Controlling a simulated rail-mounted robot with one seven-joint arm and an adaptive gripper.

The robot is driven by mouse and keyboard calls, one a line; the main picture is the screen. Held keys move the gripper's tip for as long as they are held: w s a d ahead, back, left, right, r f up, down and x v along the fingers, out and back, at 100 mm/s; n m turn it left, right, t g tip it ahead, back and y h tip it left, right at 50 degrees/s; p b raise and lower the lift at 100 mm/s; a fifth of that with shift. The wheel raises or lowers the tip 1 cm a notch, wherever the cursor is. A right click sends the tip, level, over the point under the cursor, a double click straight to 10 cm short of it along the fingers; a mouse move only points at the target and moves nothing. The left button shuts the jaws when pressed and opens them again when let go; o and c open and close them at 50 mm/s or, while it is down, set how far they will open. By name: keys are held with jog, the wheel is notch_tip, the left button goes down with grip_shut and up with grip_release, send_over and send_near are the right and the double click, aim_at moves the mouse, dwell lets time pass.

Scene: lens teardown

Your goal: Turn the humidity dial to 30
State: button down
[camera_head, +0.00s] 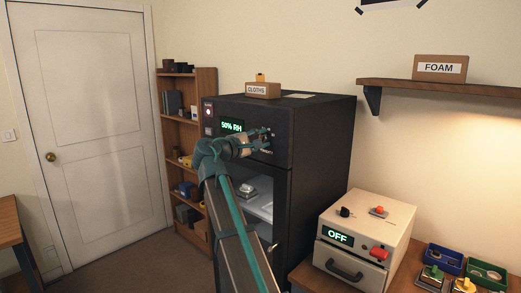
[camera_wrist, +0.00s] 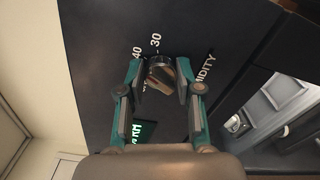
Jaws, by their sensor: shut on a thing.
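The humidity dial (camera_wrist: 160,75) is a dark round knob with a shiny face on the black cabinet (camera_head: 322,130). The wrist view shows the marks "30" and "40" beside it and part of the word "HUMIDITY". My gripper (camera_wrist: 160,80) is shut on the dial, one finger on each side. In the head view my gripper (camera_head: 268,137) is at the upper front panel, and it hides most of the dial. The green display (camera_head: 232,126) reads "50% RH". I cannot tell exactly where the dial points.
A red-lit button (camera_head: 208,112) is left of the display. Below the panel, the cabinet has a glazed or open compartment (camera_head: 262,208) with items on a shelf. A box marked "CLOTHS" (camera_head: 263,91) stands on top. A cream device (camera_head: 375,225) reading "OFF" sits on the right bench.

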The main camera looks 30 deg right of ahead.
jog(key=m+b, duration=0.4)
jog(key=shift+f+m+b, duration=0.3)
jog(key=shift+b, duration=0.05)
jog(key=m+b, duration=0.3)
jog(key=shift+r, duration=0.1)
jog(key=shift+m, duration=0.3)
jog(key=c, duration=0.8)
grip_release()
jog(key=shift+o, duration=0.2)
jog(key=shift+a, duration=0.1)
jog(key=v, duration=1.1)
jog(key=shift+s+a, duration=0.2)
jog(key=shift+a, duration=0.15)
jog(key=shift+w, duration=0.1)
